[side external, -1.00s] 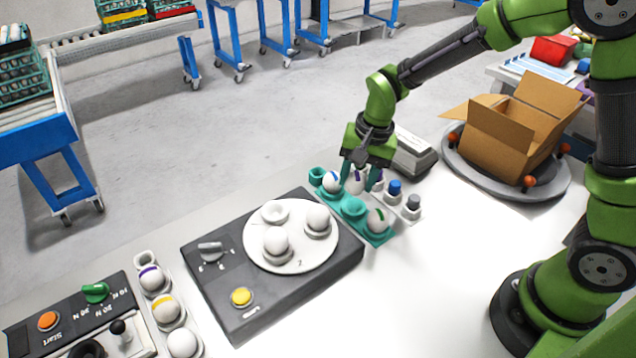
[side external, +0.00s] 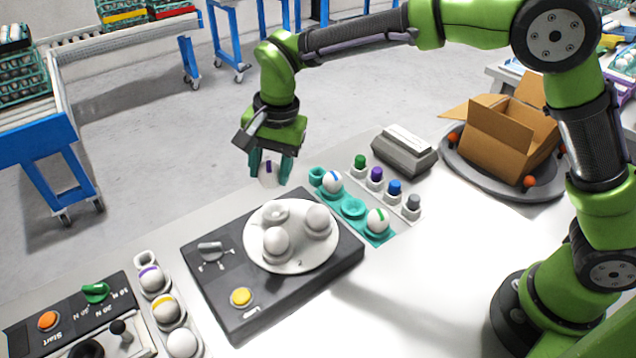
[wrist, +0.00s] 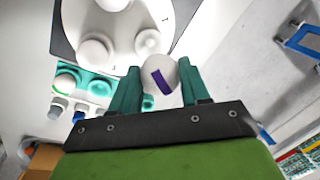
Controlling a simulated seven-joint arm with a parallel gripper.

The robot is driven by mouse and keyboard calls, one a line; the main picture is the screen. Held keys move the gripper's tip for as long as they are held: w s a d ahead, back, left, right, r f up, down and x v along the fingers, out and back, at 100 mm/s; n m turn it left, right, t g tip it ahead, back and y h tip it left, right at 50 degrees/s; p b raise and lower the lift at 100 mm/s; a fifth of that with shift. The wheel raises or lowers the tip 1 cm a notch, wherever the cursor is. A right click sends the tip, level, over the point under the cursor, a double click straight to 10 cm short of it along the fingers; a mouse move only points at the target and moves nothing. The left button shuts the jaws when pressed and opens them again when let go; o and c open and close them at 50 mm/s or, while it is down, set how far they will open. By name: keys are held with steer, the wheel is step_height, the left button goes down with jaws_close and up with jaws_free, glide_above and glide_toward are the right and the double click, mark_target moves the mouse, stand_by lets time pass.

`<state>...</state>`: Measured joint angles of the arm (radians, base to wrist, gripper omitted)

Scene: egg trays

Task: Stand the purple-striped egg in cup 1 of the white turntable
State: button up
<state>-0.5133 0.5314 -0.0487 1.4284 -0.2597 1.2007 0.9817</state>
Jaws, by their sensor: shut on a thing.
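The purple-striped egg (side external: 267,172) is white with a purple band. My gripper (side external: 271,176) is shut on it and holds it in the air above the far edge of the white turntable (side external: 254,254). In the wrist view the egg (wrist: 158,72) sits between the teal fingers of my gripper (wrist: 160,80). The turntable carries an empty cup (side external: 275,212) at its far side, below the held egg in the side view. Plain white eggs stand in its other two cups, at the near left (side external: 276,239) and right (side external: 318,218). A "2" shows by the near-left cup.
A teal tray (side external: 375,237) right of the turntable holds a blue-striped egg (side external: 332,181) and a green-striped egg (side external: 377,219). Several coloured pegs stand beside it. The turntable's dark base has a yellow button (side external: 241,297). Another row of eggs (side external: 167,309) stands left.

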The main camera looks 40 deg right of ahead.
steer(key=shift+f, duration=3.05)
steer(key=shift+f, duration=0.6)
steer(key=o, duration=0.7)
steer(key=shift+o, duration=0.2)
steer(key=shift+r, duration=0.1)
step_height(320, 180, up, 16)
steer(key=s+d, duration=0.2)
steer(key=shift+r, duration=0.25)
